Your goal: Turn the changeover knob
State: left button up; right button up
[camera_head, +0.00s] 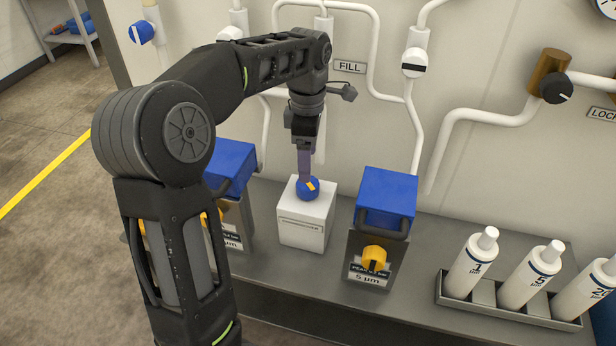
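A blue knob with an orange mark (308,189) sits on top of a small white box (303,227) on the grey bench; I take it to be the changeover knob, though no label confirms this. My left gripper (305,177) points down from above, its fingertips at the knob's top and back edge. The fingers are seen edge-on, so I cannot tell their gap or whether they grip the knob. My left arm covers part of the bench at left. My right gripper is not in view.
Blue-topped filter units (387,197) and (231,167) flank the box; the right one has a yellow knob (374,256). White bottles (471,263) stand in a rack at right. Pipes, a FILL label (350,67) and a black knob (556,88) are on the back wall.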

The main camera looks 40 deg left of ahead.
aim_at(308, 187)
pick_arm(q)
notch_tip(308, 187, down, 7)
jog(key=shift+r, duration=0.2)
jog(key=c, duration=1.4)
